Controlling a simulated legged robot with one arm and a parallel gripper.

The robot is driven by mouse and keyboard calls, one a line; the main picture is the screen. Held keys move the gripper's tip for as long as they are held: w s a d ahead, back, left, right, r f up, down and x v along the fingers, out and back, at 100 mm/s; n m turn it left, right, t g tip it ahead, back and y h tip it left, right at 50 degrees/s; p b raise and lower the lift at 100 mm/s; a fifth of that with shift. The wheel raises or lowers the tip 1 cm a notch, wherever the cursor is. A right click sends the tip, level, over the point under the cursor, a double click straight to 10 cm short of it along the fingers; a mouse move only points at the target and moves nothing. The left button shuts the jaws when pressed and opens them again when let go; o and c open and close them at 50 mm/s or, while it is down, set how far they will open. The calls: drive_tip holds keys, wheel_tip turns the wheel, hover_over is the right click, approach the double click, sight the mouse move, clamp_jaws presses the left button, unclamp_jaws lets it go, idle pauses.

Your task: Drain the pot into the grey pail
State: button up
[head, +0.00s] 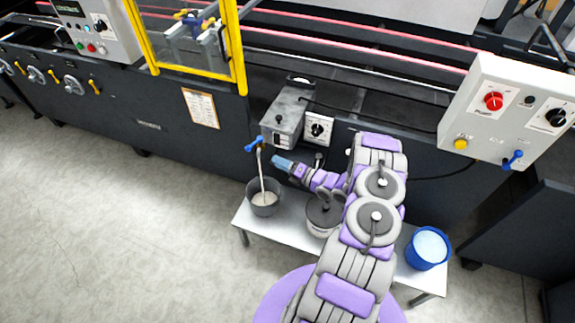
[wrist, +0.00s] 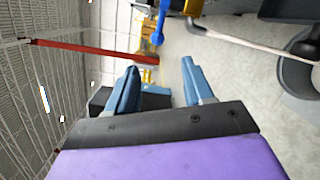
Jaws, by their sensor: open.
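The grey pot (head: 286,115) is a box on the machine's front, with a small tap below its left end. The tap's blue handle (head: 253,145) shows in the wrist view too (wrist: 157,32). A whitish stream (head: 262,172) runs from the tap down into the grey pail (head: 264,208), which stands upright on the bench with pale liquid inside. In the wrist view, the stream (wrist: 240,40) reaches the pail (wrist: 299,98). My gripper (head: 279,162) is just right of the stream, below the tap; its blue fingers (wrist: 160,88) are apart with nothing between them.
The low bench (head: 246,222) also bears a second grey vessel (head: 318,229), partly hidden by my arm, and a blue bucket (head: 427,248) of pale liquid at the right. A dial box (head: 318,128) sits right of the pot. The floor at left is clear.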

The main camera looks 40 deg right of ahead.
drive_tip(key=shift+v, duration=1.35)
drive_tip(key=shift+c, duration=0.3)
